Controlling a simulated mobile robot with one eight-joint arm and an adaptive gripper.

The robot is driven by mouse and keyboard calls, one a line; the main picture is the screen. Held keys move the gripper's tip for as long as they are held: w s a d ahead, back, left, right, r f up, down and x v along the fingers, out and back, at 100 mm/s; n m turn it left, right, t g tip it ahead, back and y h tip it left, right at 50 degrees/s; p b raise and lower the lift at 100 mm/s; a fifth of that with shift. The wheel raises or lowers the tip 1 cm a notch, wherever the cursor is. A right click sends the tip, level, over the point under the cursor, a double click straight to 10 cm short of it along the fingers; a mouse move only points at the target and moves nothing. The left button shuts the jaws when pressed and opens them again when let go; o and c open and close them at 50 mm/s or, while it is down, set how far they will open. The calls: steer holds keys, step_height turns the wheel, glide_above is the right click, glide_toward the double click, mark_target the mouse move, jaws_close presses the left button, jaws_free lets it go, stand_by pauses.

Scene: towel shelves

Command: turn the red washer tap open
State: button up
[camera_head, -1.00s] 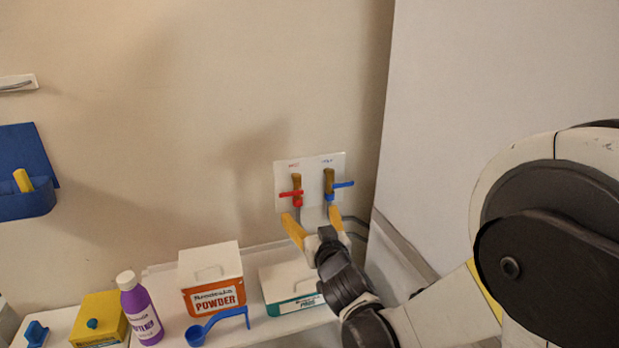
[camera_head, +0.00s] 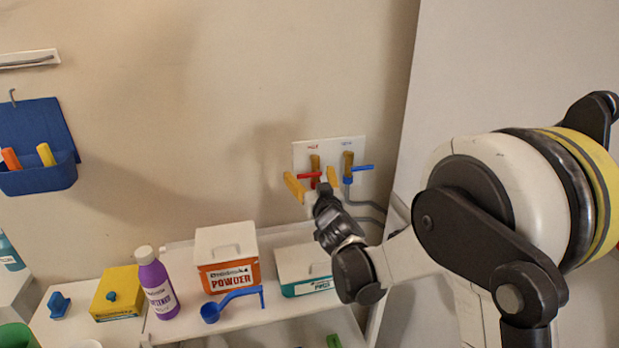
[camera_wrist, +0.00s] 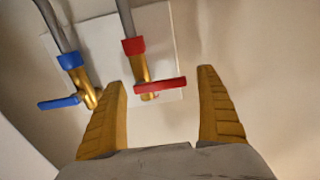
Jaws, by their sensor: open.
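The red washer tap (camera_head: 310,175) is on a white wall plate, with a brass body and a red lever that points sideways. In the wrist view the red tap's lever (camera_wrist: 160,87) lies ahead, between the lines of my two fingers. My gripper (camera_head: 312,182) is open, its yellow fingers spread on either side of the red tap in the head view. In the wrist view my gripper (camera_wrist: 163,100) shows nothing held. Whether a finger touches the lever cannot be told. Part of the red tap is hidden behind the gripper in the head view.
A blue tap (camera_head: 348,168) stands right beside the red one, with its lever pointing right; it also shows in the wrist view (camera_wrist: 72,70). Below, a shelf (camera_head: 180,328) holds a powder box (camera_head: 227,262), a teal-banded box (camera_head: 303,270), a purple bottle (camera_head: 157,285) and a blue scoop (camera_head: 228,303).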

mark_target(316, 179)
steer(key=c, duration=1.2)
steer(key=n, duration=0.2)
steer(key=f+n+b, duration=0.1)
steer(key=n, duration=0.1)
steer(key=shift+d+f+n, duration=0.1)
steer(key=shift+f+n, duration=0.05)
steer(key=shift+n, duration=0.15)
steer(key=shift+w+d+f+n+b, duration=0.1)
steer(key=shift+d+f+n+b, duration=0.25)
steer(key=shift+n, duration=1.9)
steer(key=shift+w+d+f+n+b, duration=0.2)
steer(key=shift+d+n+b, duration=0.25)
steer(key=shift+n, duration=1.75)
steer(key=shift+w+d+f+n+b, duration=0.1)
steer(key=shift+d+f+n+b, duration=0.25)
steer(key=shift+n, duration=1.9)
steer(key=shift+r, duration=0.1)
